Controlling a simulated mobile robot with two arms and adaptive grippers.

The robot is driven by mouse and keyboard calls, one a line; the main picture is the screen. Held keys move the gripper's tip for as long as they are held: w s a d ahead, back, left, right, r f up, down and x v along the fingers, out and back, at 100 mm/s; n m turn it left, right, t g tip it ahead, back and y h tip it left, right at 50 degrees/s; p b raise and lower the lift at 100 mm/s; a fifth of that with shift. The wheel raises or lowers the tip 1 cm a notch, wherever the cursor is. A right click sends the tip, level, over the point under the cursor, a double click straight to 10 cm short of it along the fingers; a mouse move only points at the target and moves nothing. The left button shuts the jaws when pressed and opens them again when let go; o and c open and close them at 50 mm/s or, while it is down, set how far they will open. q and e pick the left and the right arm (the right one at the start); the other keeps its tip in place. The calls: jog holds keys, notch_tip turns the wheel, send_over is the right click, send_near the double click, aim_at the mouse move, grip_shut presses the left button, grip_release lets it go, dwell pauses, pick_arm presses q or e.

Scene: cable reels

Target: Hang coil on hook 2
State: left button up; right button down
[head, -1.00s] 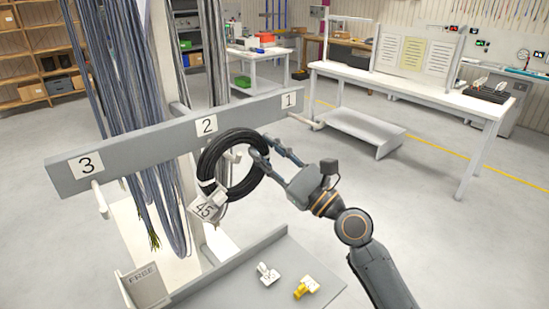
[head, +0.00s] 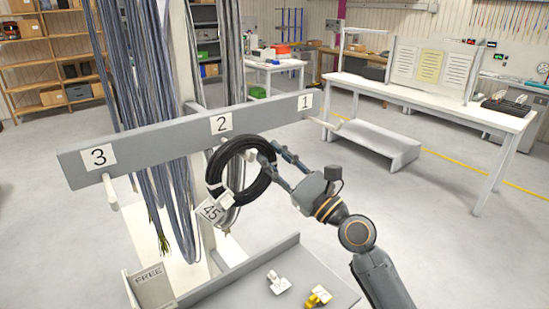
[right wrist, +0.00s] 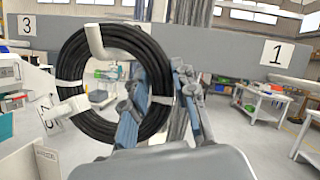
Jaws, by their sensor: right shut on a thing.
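The black coil (head: 263,186) is a ring of cable with white ties and a tag marked 45 (head: 212,211). My right gripper (head: 268,153) is shut on its upper right side. The coil hangs upright in front of the grey rail, just below label 2 (head: 221,124). In the right wrist view the white hook (right wrist: 96,42) has its upturned tip in front of the upper part of the coil (right wrist: 72,68), and its shaft runs back through the ring. I cannot tell whether the coil rests on the hook. My left gripper is not in view.
The rail (head: 160,143) also bears labels 3 (head: 98,157) and 1 (head: 305,102), with white hooks below them. A grey tray (head: 235,290) below holds a white and a yellow piece.

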jog(key=shift+r, duration=0.1)
jog(key=c, duration=1)
grip_release()
jog(key=shift+s, duration=0.1)
jog(key=o, duration=0.7)
jog(key=shift+c, duration=0.2)
jog(key=shift+d, duration=0.1)
